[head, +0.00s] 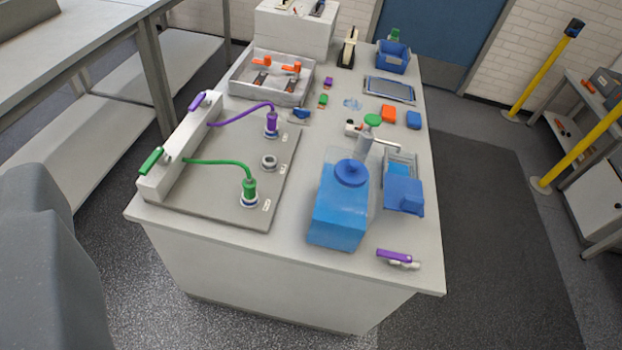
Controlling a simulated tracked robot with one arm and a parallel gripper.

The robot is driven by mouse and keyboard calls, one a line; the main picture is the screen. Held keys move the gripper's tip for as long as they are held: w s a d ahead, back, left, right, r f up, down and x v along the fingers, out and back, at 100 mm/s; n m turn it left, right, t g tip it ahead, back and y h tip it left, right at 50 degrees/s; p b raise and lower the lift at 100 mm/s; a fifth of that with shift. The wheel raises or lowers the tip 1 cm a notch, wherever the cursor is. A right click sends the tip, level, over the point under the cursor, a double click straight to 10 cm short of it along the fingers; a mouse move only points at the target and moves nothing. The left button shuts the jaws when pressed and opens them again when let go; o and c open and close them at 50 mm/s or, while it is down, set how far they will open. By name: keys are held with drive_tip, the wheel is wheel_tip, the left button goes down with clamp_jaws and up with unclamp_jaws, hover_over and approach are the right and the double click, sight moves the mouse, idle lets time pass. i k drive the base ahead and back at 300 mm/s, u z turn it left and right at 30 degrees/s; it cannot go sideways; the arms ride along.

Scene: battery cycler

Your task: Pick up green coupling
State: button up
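A green coupling (250,189) stands upright on a white ring-shaped port near the front right corner of the grey plate (205,205). A green hose (218,162) runs from its top to the white manifold block (180,150) at the plate's left edge. A purple coupling (271,123) with a purple hose stands on a port farther back, and an open, empty port (269,161) sits between the two. A green handle (151,160) and a purple handle (197,102) are on the block. My gripper is not in view.
A blue container (340,205) and a smaller blue-and-clear box (403,190) stand right of the plate. A purple-handled tool (398,257) lies near the front right edge. A grey tray (272,85) with orange-handled items is at the back left. The table's front strip is mostly clear.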

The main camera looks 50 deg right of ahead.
sight(249, 185)
drive_tip(key=z, duration=0.95)
drive_tip(key=i, duration=1.05)
